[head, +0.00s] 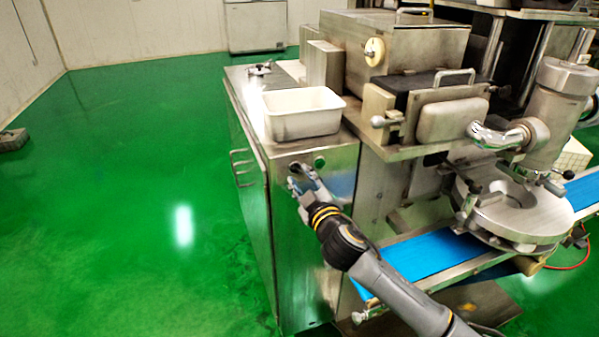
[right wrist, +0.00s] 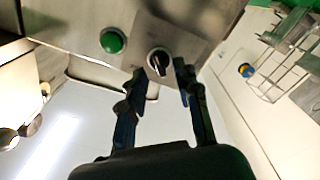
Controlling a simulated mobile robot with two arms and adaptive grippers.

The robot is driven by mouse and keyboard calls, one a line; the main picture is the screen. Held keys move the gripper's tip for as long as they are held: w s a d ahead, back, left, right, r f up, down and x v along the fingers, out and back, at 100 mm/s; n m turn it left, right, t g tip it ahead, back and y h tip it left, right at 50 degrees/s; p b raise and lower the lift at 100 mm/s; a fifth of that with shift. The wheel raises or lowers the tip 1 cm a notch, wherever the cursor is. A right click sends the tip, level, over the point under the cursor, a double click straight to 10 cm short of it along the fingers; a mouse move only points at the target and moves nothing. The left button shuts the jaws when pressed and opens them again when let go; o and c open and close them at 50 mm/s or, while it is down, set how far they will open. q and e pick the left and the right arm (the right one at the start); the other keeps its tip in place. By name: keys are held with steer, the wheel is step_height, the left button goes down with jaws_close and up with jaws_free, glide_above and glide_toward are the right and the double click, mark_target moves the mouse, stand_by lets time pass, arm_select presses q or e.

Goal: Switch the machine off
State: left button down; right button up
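The encrusting machine (head: 265,185) is a steel machine with a control face at its near left corner. A black rotary switch (right wrist: 158,62) on a plate sits on that face; it also shows small and dark in the head view (head: 295,168). A green button (right wrist: 113,41) is beside it, also in the head view (head: 319,161). My right gripper (head: 304,182) is at the switch. In the right wrist view its two fingers (right wrist: 160,74) are apart, with the switch between and just beyond their tips. I cannot tell whether they touch it. My left gripper is not in view.
A white tub (head: 300,128) stands on the cabinet top above the switch. A blue conveyor belt (head: 435,258) and a round steel table (head: 525,212) are to the right of my right arm. The green floor (head: 130,200) on the left is mostly clear.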

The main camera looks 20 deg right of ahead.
steer(key=shift+w, duration=1)
jaws_close()
